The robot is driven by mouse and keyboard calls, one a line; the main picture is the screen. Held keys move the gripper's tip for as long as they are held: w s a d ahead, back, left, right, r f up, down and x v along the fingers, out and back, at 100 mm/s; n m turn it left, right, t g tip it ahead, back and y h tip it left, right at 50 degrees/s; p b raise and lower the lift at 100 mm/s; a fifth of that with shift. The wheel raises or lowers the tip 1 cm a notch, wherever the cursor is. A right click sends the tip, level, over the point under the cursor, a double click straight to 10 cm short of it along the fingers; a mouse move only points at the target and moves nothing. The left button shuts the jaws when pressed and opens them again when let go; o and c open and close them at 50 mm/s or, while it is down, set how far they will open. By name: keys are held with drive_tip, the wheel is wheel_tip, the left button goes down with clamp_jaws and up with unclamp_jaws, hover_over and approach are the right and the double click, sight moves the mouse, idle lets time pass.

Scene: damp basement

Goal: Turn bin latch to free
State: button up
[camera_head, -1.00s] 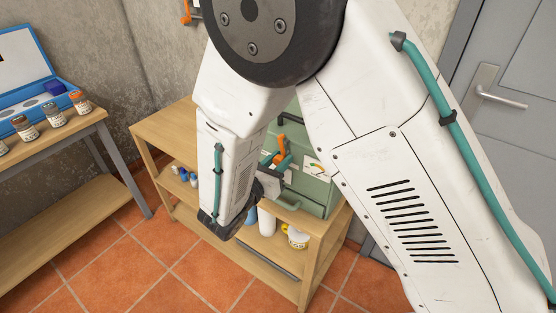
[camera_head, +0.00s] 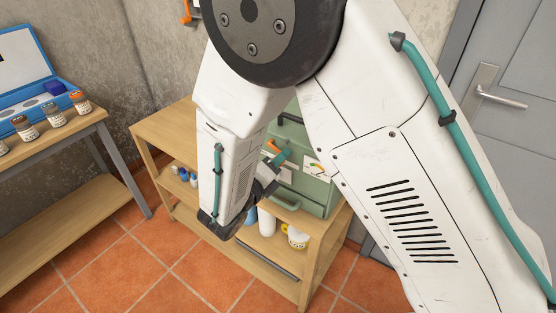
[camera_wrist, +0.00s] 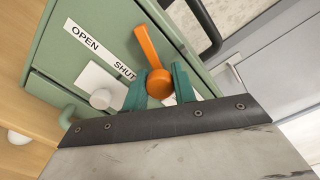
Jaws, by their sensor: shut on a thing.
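The green bin (camera_head: 315,188) stands on a wooden shelf unit, partly hidden by my arm in the head view. Its orange latch (camera_wrist: 148,48) has a round hub and a lever, which points up and slightly left in the wrist view. White labels on the green face read OPEN (camera_wrist: 82,38) and SHUT (camera_wrist: 124,68). My gripper (camera_wrist: 161,88) is shut on the latch, with one teal fingertip on each side of the orange hub. In the head view the orange latch (camera_head: 271,147) shows only in part beside my gripper (camera_head: 277,160).
A black handle (camera_wrist: 205,25) is near the bin's edge. Bottles and a white tub (camera_head: 297,237) stand on the lower shelf. A table with jars (camera_head: 80,102) is at left, a grey door at right.

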drive_tip(key=shift+a+r+n, duration=0.1)
drive_tip(key=shift+a+n, duration=0.05)
drive_tip(key=shift+n, duration=1.75)
drive_tip(key=o, duration=1)
